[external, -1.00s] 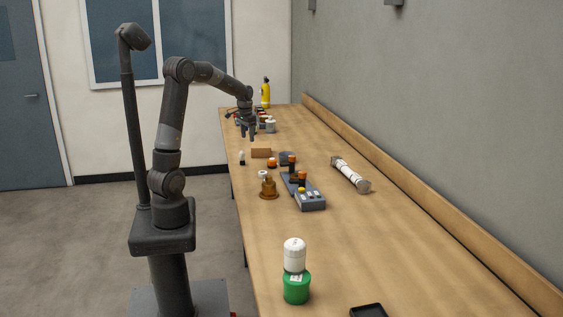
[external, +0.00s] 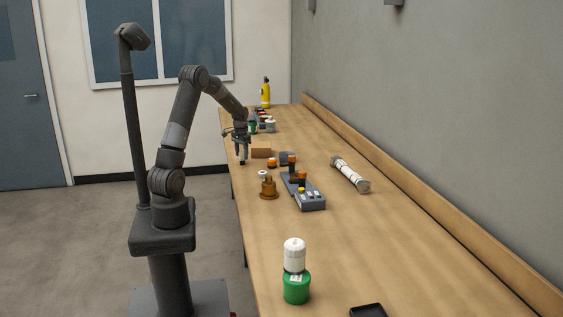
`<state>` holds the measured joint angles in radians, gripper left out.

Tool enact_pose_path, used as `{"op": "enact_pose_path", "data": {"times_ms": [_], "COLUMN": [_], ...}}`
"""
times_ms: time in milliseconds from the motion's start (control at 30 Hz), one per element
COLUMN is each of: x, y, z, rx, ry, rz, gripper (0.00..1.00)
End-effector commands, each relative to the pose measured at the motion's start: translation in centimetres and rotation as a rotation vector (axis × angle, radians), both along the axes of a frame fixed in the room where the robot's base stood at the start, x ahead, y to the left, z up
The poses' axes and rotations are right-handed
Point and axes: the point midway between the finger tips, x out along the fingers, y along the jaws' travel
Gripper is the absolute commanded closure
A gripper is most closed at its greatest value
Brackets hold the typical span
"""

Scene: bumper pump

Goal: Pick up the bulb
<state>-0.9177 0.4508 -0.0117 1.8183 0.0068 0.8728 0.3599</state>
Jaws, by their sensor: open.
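The bulb (external: 242,162) looks like a small upright white piece with a dark lower end, near the left edge of the wooden table. Only its dark lower end shows clearly now, as my fingers cover the rest. My gripper (external: 241,155) points down right at the bulb, with its jaws open. At this size I cannot tell whether the fingers touch it or stand around it.
A brown block (external: 261,153) stands just right of my gripper. An amber bell-shaped piece (external: 268,189), a grey control box (external: 310,200) and a white tube (external: 350,174) lie nearer. A green-and-white container (external: 296,287) stands in front. The table's right side is mostly clear.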

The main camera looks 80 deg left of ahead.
Motion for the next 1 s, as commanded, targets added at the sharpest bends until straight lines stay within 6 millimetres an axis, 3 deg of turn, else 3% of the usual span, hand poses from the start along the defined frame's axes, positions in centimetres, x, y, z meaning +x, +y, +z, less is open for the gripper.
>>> {"op": "enact_pose_path", "data": {"times_ms": [200, 467, 1000], "x": [0.1, 0.1, 0.1], "y": [0.0, 0.0, 0.0], "z": [-2.8, -3.1, -3.1], "rx": [-0.001, 0.000, 0.000], "ry": [0.001, 0.000, 0.000], "rz": [-0.001, 0.000, 0.000], "gripper": [0.43, 0.43, 0.87]}}
